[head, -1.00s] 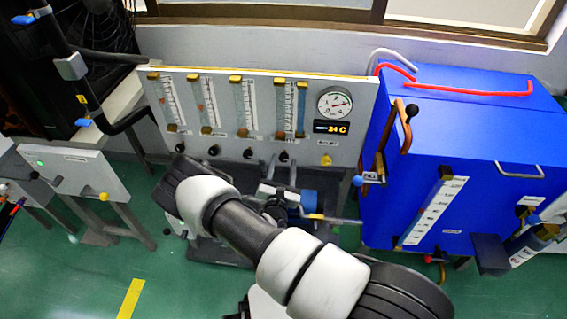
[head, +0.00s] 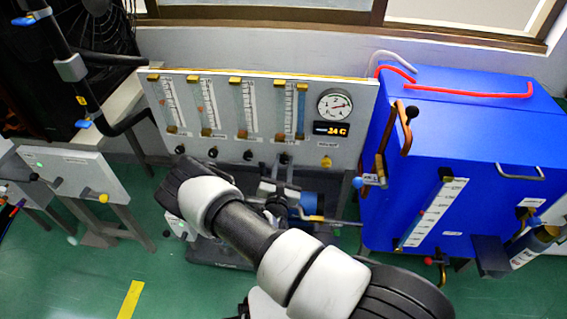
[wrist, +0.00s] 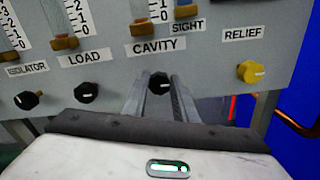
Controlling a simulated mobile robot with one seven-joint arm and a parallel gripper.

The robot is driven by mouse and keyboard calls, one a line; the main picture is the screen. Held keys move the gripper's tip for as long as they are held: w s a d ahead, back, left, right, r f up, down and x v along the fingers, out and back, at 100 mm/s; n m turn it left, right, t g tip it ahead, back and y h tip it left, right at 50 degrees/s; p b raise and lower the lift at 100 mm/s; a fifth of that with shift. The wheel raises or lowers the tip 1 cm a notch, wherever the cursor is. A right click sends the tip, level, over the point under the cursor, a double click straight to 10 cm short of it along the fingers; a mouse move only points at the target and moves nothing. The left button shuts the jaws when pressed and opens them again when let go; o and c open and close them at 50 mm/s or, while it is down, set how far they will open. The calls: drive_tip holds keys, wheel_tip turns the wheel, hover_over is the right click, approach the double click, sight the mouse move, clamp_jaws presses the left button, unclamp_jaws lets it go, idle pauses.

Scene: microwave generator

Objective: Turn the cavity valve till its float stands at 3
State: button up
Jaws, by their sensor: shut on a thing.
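The cavity valve is a black knob (wrist: 159,82) with a pale pointer mark, below the CAVITY label (wrist: 158,46) in the wrist view. My gripper (wrist: 160,90) is shut on this knob, one finger on each side. In the head view my gripper (head: 283,168) reaches up to the fourth black knob (head: 284,158) from the left. The cavity tube (head: 279,108) stands above that knob. I cannot read the float height in the head view.
Black knobs for LOAD (wrist: 87,92) and ISOLATOR (wrist: 26,99) sit left of the cavity valve. A yellow RELIEF knob (wrist: 250,71) sits to its right.

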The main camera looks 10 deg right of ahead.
drive_tip(key=n, duration=0.3)
drive_tip(key=shift+a+p, duration=0.1)
drive_tip(key=shift+p, duration=0.25)
drive_tip(key=shift+n+p, duration=0.35)
drive_tip(key=shift+n, duration=2.05)
drive_tip(key=shift+f, duration=0.1)
drive_tip(key=o, duration=1.1)
drive_tip(key=shift+s, duration=0.1)
drive_tip(key=p+v, duration=0.2)
drive_tip(key=v, duration=1.5)
drive_tip(key=shift+s, duration=0.1)
